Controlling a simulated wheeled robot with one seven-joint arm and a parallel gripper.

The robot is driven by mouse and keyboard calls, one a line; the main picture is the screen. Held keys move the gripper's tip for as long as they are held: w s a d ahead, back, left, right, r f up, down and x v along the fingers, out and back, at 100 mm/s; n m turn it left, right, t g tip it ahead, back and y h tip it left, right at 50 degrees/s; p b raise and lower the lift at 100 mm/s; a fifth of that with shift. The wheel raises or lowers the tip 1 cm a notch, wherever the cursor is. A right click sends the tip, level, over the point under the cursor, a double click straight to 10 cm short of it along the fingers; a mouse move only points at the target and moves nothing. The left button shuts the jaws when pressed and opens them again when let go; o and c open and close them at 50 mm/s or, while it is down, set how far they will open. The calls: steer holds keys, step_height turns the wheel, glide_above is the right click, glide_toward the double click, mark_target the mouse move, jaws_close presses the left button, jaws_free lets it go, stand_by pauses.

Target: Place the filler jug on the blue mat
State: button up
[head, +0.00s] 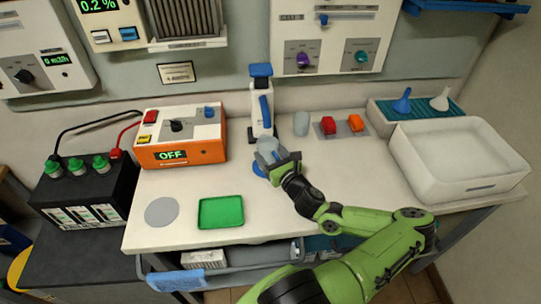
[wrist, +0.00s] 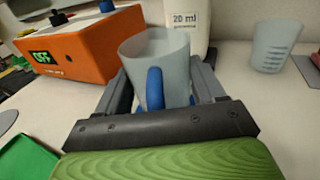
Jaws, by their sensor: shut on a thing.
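A translucent grey jug with a blue handle, which I take for the filler jug (wrist: 158,55), stands upright between my gripper's fingers. My gripper (wrist: 165,92) is shut on it. In the head view the jug (head: 267,144) is partly covered by my gripper (head: 278,160). The blue mat (head: 259,170) is a small round patch on the bench, mostly hidden under the jug and gripper. In the wrist view bits of blue show beside the jug's lower part. I cannot tell whether the jug touches the mat.
An orange box (head: 180,150) is to the left, with a green tray (head: 221,212) and grey disc (head: 161,211) in front. A grey cup (head: 301,124) and white basin (head: 455,170) are to the right.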

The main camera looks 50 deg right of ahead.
steer(key=shift+f, duration=0.15)
steer(key=o, duration=1)
steer(key=shift+o, duration=0.2)
steer(key=shift+r, duration=0.25)
steer(key=p+v, duration=0.1)
steer(key=v, duration=1)
steer(key=shift+s+r, duration=0.1)
steer(key=shift+s, duration=0.3)
steer(key=shift+s+a, duration=0.1)
steer(key=shift+a, duration=0.05)
